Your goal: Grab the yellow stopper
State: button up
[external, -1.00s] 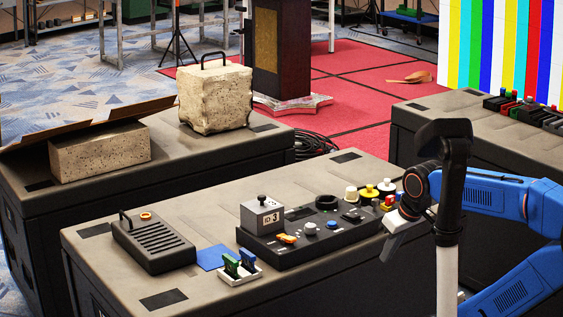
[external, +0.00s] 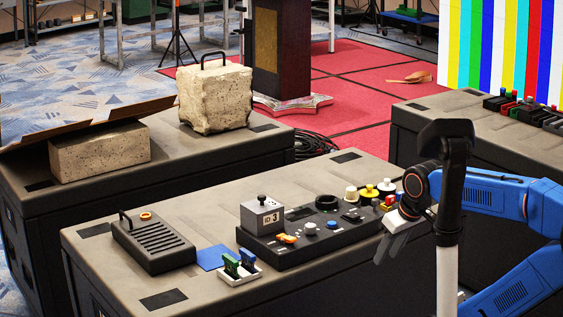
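The yellow stopper (external: 369,193) is a yellow disc with a dark knob on top. It stands upright at the back right of the black console, between a cream stopper (external: 351,193) and a white one (external: 386,187). My gripper (external: 388,256) is at the right end of the console, in front and to the right of the yellow stopper and apart from it. Its grey fingers point down and left and appear as two separate prongs, with nothing seen between them.
The black console (external: 290,253) also carries a grey ID 3 box (external: 262,216), a black ring (external: 327,202) and several knobs. Small red and yellow blocks (external: 387,203) sit close to my gripper. A blue pad (external: 212,257) and slotted box (external: 153,243) lie left.

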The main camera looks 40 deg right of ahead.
jog(key=o, duration=0.7)
notch_tip(320, 180, up, 17)
jog(key=n+g+h, duration=0.4)
jog(key=n+g, duration=0.1)
jog(key=n, duration=1.3)
send_over(366, 184)
jog(key=a, duration=0.6)
jog(key=x, duration=1.7)
jog(key=shift+d, duration=0.1)
